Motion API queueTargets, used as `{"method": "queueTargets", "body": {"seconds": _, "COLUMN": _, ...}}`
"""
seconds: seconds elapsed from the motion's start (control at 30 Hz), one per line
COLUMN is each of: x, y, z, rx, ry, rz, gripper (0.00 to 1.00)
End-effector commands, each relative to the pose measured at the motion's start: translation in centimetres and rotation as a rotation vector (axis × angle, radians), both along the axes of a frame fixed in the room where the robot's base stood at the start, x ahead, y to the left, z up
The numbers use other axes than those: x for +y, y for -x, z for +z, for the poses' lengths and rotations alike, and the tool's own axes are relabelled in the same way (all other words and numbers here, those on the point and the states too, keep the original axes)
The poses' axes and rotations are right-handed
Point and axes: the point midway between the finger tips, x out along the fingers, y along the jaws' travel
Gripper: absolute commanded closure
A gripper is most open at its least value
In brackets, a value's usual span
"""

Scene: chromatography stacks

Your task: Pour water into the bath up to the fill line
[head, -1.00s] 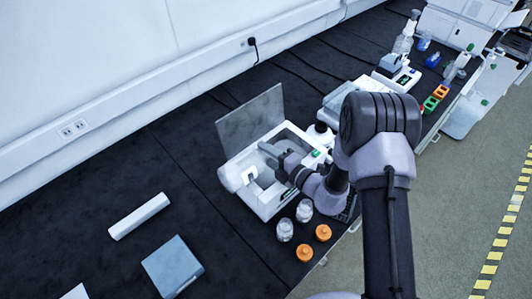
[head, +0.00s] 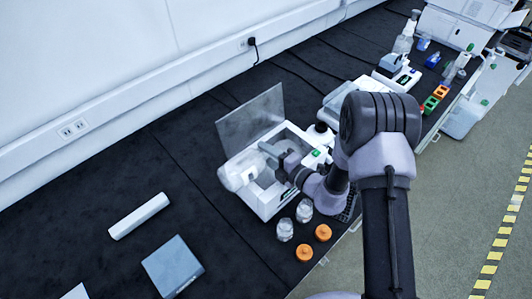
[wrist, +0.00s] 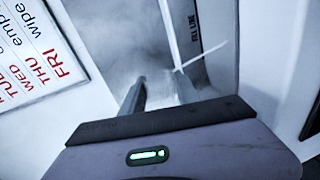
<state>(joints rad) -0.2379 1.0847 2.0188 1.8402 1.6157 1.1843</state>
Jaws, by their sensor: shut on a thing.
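The bath (head: 268,209) is a white open box on the dark bench, its grey lid (head: 250,118) raised at the back. In the wrist view, a grey strip marked FILL LINE (wrist: 195,32) shows at the upper middle. My gripper (head: 267,150) is over the bath, shut on a white jug (head: 236,177) that hangs over the bath's left side and looks tilted. In the wrist view the fingertips of my gripper (wrist: 160,88) show against a cloudy pale surface. The jug's mouth and the water level cannot be made out.
Two clear glass jars (head: 285,230) and two orange caps (head: 305,252) stand close to the bath's front. A blue-grey box (head: 173,266) and a white bar (head: 139,216) lie to the left. More instruments stand to the right. The bench left of the bath is mostly clear.

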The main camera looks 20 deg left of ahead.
Motion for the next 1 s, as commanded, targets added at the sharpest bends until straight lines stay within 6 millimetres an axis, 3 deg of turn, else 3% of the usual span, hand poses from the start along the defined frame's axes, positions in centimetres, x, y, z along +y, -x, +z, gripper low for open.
{"method": "queueTargets", "body": {"seconds": 0.23, "x": 0.0, "y": 0.0, "z": 0.3, "rx": -0.01, "ry": 0.005, "rz": 0.0, "gripper": 1.0}}
{"method": "queueTargets", "body": {"seconds": 0.4, "x": 0.4, "y": 0.5, "z": 2.5, "rx": -0.141, "ry": 0.082, "rz": 0.001, "gripper": 1.0}}
{"method": "queueTargets", "body": {"seconds": 0.57, "x": 0.4, "y": 0.7, "z": 3.2, "rx": -0.201, "ry": 0.117, "rz": 0.001, "gripper": 1.0}}
{"method": "queueTargets", "body": {"seconds": 0.83, "x": 0.7, "y": 1.2, "z": 7.5, "rx": -0.391, "ry": 0.228, "rz": 0.0, "gripper": 1.0}}
{"method": "queueTargets", "body": {"seconds": 1.0, "x": 0.8, "y": 1.3, "z": 8.4, "rx": -0.449, "ry": 0.263, "rz": 0.0, "gripper": 1.0}}
